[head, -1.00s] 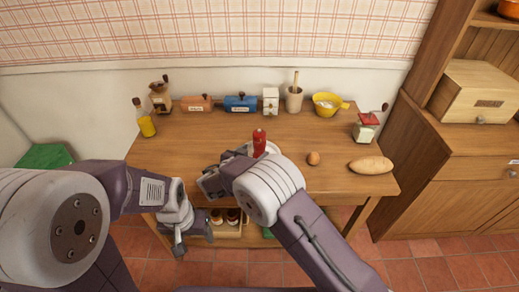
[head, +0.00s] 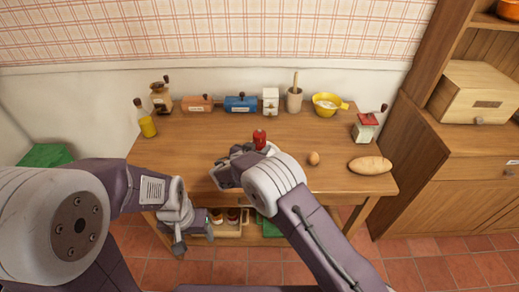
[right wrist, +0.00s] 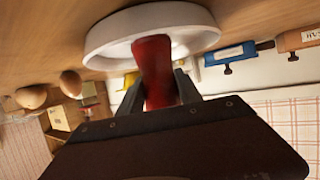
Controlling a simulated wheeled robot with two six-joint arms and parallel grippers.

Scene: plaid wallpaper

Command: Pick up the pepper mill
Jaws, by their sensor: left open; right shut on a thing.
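The pepper mill (head: 260,137) is red and stands upright near the middle of the wooden table. In the right wrist view, which is upside down, the red pepper mill (right wrist: 155,72) is between the fingers of my right gripper (right wrist: 159,92), which is shut on it. A round white dish (right wrist: 105,42) is at its base; I cannot tell whether they touch. In the head view my right arm hides the dish and the mill's lower part. My left gripper (head: 194,240) is open and empty, low in front of the table's front edge.
On the table (head: 190,150) are an oil bottle (head: 147,122), an egg (head: 313,158), a bread loaf (head: 370,165) and a red-and-white grinder (head: 365,127). Boxes, a mortar (head: 294,99) and a yellow bowl (head: 326,104) line the back wall. A cabinet (head: 465,140) stands at right.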

